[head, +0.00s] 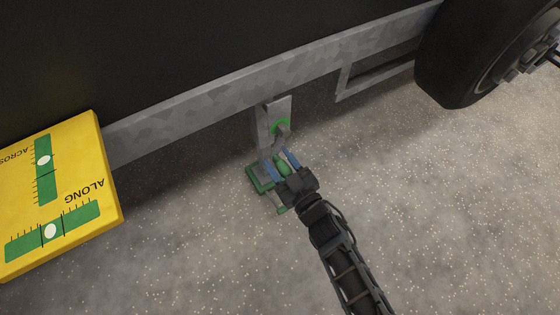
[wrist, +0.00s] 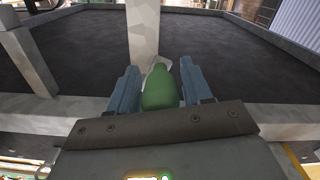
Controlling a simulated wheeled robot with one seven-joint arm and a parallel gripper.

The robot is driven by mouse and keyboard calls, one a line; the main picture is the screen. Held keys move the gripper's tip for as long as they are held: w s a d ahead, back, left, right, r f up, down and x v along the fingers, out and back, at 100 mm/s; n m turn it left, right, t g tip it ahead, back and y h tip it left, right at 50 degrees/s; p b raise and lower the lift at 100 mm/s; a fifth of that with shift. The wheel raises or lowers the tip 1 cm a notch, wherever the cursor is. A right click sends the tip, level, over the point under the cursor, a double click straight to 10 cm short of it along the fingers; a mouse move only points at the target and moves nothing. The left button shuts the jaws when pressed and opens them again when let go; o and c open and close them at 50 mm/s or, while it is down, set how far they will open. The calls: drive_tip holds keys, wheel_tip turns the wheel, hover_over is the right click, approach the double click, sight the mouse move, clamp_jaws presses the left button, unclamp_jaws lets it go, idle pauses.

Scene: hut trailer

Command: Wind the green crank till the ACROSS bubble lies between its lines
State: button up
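The yellow level box (head: 112,190) stands at the left in the head view. Its ACROSS bubble (head: 43,160) sits toward the upper end of its green vial, with one dark line below it; I cannot tell clearly whether it touches the other line. The ALONG bubble (head: 51,231) lies between its lines. The green crank knob (head: 284,169) is low on the jack leg, and also fills the middle of the wrist view (wrist: 160,90). My gripper (head: 281,162) has its blue fingers either side of the knob, seemingly with small gaps. The crank arm is mostly hidden.
The jack leg (head: 277,108), with a green ring, hangs from the trailer's grey frame rail (head: 200,105). A green foot (head: 254,181) is at its bottom. A metal step frame (head: 375,80) and a black wheel (head: 450,60) are at the upper right. The speckled ground in front is clear.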

drive_tip(key=shift+s, duration=0.1)
clamp_jaws()
drive_tip(key=shift+a, duration=0.15)
